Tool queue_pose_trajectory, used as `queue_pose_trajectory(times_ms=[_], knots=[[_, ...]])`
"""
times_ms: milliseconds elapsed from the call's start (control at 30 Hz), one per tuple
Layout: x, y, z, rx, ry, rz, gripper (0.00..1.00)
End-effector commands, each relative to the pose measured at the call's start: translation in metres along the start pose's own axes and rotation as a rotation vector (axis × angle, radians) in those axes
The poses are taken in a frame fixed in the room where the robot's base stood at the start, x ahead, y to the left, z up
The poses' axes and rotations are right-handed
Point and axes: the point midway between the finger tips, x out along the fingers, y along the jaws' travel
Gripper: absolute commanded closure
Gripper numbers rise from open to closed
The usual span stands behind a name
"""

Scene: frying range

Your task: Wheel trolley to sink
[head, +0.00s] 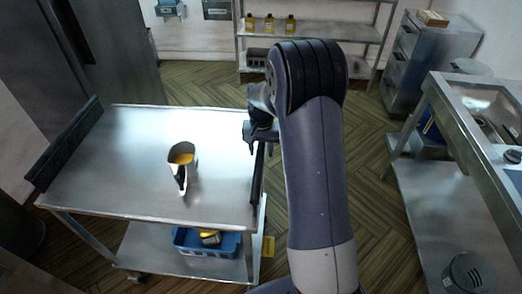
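The trolley (120,135) is a steel two-shelf cart on castors at the left. It has a dark bar at its left end and another dark bar (257,182) along its right edge. A metal jug with orange-yellow contents (182,163) stands upright on its top. My gripper (258,133) is at the far end of the right bar, partly hidden by my arm; whether its fingers are around the bar is unclear. A steel unit with a recessed, basin-like top (484,99) stands at the right; I cannot tell whether it is the sink.
A blue crate (190,243) with a yellow item sits on the trolley's lower shelf. A steel rack with yellow bottles (270,24) stands at the back, and a drawer cabinet (432,55) at the back right.

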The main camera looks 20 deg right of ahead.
Motion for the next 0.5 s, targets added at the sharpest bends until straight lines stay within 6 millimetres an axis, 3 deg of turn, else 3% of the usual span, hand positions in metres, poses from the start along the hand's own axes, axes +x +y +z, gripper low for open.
queue_pose_trajectory(times_ms=[200, 500], knots=[[0.016, 0.0, 0.0, 0.0, 0.0, 0.0, 0.56], [0.017, 0.0, 0.0, 0.0, 0.001, 0.0, 0.58]])
